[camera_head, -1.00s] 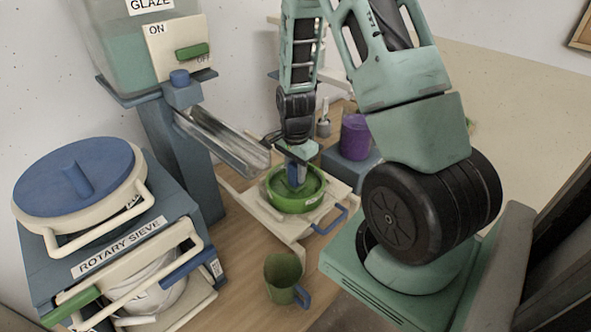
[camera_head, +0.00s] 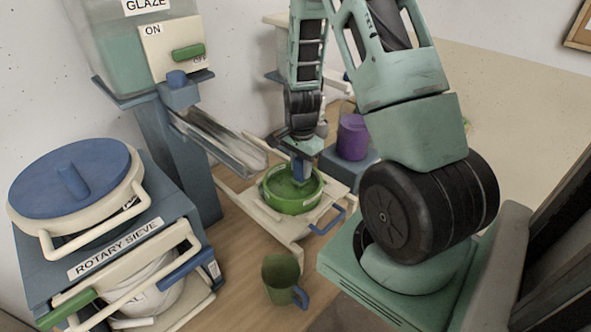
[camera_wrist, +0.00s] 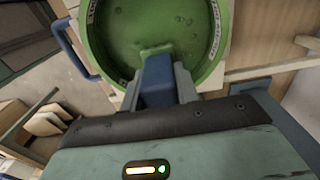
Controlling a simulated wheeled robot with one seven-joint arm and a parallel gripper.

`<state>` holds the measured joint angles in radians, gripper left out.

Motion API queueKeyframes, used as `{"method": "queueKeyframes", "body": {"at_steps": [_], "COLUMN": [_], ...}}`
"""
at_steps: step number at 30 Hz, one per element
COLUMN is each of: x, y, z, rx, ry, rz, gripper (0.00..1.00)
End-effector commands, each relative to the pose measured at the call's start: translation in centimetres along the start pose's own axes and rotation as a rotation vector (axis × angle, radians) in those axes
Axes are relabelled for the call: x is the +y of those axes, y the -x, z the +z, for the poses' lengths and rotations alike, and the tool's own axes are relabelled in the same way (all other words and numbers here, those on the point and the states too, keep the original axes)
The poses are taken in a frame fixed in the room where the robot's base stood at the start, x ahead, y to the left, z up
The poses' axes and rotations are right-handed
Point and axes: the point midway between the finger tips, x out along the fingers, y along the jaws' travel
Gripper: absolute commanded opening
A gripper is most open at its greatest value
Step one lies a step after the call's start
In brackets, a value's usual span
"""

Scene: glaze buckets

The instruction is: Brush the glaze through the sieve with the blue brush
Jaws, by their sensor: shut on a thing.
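A green round sieve (camera_head: 292,204) sits on a cream stand (camera_head: 262,207) with a blue handle (camera_head: 328,221) on the table. My gripper (camera_head: 301,160) is above it, pointing down. It is shut on the blue brush (camera_head: 300,176), whose lower end is inside the sieve. In the wrist view, the blue brush (camera_wrist: 158,84) sits between the fingers, with a green end against the floor of the green sieve (camera_wrist: 120,45). Whether the bristles press on the mesh is hard to tell. Green glaze specks show inside.
A metal chute (camera_head: 217,140) runs from the glaze dispenser (camera_head: 172,43) toward the sieve's left. The rotary sieve (camera_head: 100,240) stands front left. A green mug (camera_head: 280,279) is in front, a purple cup (camera_head: 353,137) behind right. Bare table lies left of the mug.

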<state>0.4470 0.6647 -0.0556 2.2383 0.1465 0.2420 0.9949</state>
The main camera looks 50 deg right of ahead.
Motion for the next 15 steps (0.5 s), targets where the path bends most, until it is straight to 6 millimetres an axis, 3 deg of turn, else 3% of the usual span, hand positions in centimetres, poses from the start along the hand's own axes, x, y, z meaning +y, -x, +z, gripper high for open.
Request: {"method": "queueKeyframes", "body": {"at_steps": [10,15], "x": [0.1,0.0], "y": [-0.2,-0.2], "z": [-0.3,0.9], "rx": [0.000,-0.002], "ry": [-0.001,0.003], "rz": [0.003,0.005], "gripper": [0.04,0.04]}}
